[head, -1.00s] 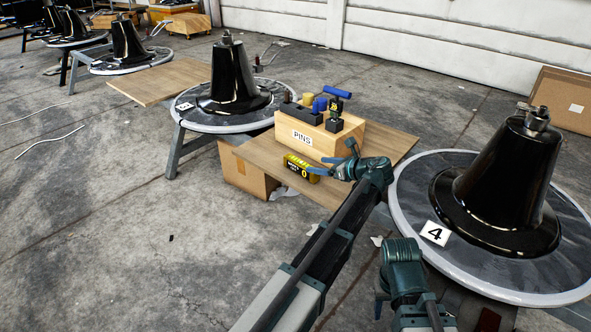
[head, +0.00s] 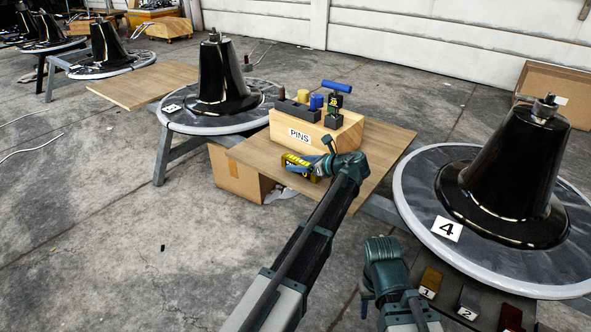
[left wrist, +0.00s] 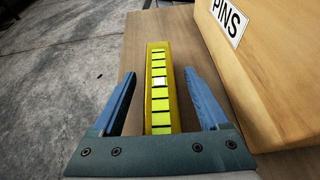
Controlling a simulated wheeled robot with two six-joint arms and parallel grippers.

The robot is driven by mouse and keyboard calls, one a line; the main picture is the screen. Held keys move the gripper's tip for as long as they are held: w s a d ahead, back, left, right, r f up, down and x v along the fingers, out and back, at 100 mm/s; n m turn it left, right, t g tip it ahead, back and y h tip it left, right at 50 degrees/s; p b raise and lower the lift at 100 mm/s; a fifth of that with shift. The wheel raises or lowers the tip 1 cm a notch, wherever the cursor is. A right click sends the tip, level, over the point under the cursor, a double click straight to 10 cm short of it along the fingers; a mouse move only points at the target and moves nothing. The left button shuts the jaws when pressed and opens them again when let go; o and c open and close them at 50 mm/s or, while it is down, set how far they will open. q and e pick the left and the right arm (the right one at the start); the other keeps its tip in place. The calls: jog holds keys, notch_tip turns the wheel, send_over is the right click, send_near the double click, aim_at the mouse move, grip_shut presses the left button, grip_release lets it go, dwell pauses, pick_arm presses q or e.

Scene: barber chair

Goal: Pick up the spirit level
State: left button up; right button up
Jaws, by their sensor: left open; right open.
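A yellow bar (head: 290,158), which I take for the spirit level, lies on a wooden board beside the PINS box. In the left wrist view the bar (left wrist: 160,95) is long and narrow, with bright yellow-green segments and one pale segment. My left gripper (head: 310,158) is open over it, partly hiding it in the head view. In the left wrist view its blue fingers (left wrist: 158,75) stand on either side of the bar, with gaps on both sides. My right gripper (head: 366,300) is low by the round platform; its fingers are mostly hidden and nothing shows in it.
The wooden PINS box (head: 345,130), holding several dark, yellow and blue items, is close to the right of the bar. A round platform (head: 415,225) with a black cone and a number 4 card stands right. Another platform (head: 180,120) stands behind left. Labelled blocks (head: 468,300) lie lower right.

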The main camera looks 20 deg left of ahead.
pick_arm(q)
grip_shut()
dwell(0.3)
jog(key=shift+r+p, duration=0.3)
